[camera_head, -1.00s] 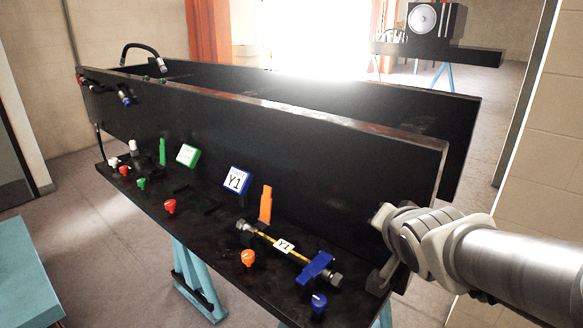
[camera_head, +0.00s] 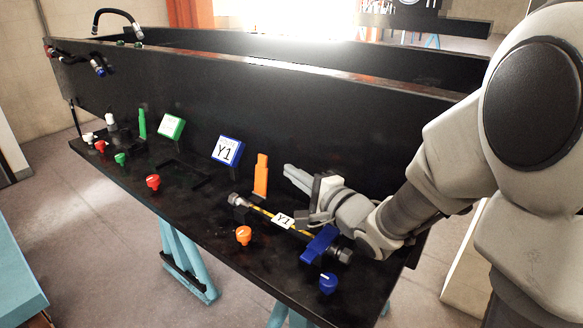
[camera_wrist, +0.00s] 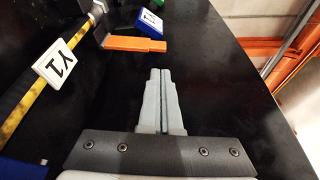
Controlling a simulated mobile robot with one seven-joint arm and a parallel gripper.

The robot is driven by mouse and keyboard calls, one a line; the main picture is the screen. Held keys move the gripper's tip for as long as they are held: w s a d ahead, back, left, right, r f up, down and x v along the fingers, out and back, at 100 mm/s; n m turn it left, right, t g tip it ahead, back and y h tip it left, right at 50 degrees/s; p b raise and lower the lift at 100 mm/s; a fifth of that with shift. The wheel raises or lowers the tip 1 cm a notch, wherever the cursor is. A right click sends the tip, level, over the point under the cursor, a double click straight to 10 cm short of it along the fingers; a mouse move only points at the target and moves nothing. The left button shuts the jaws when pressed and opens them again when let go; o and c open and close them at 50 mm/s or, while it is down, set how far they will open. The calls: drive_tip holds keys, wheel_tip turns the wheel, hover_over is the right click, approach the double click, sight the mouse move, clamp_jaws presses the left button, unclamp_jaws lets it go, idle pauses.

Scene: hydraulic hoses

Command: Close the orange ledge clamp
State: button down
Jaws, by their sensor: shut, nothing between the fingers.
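The orange ledge clamp (camera_head: 261,175) stands upright behind the yellow-banded hose on the black ledge. It also shows in the wrist view as an orange bar (camera_wrist: 134,44), ahead and left of my fingertips. My gripper (camera_head: 289,172) is just right of the clamp, with a visible gap between them. Its fingers (camera_wrist: 161,72) are together and empty. The hose (camera_head: 262,210) lies along the ledge with a white Y1 tag (camera_head: 283,220); the tag also shows in the wrist view (camera_wrist: 62,62). The blue clamp (camera_head: 320,243) lies across the hose's right end.
An orange knob (camera_head: 243,235) and a blue knob (camera_head: 328,283) stand at the ledge's front. A blue Y1 sign (camera_head: 227,150) and a green clamp (camera_head: 142,123) stand farther left. The tall black panel (camera_head: 330,120) rises behind.

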sight(261, 176)
drive_tip(key=x, duration=0.7)
drive_tip(key=shift+w+a, duration=0.2)
drive_tip(key=shift+w, duration=0.1)
drive_tip(key=shift+s+a+f+b, duration=0.1)
drive_tip(key=shift+a+f+b, duration=0.05)
drive_tip(key=shift+b, duration=0.45)
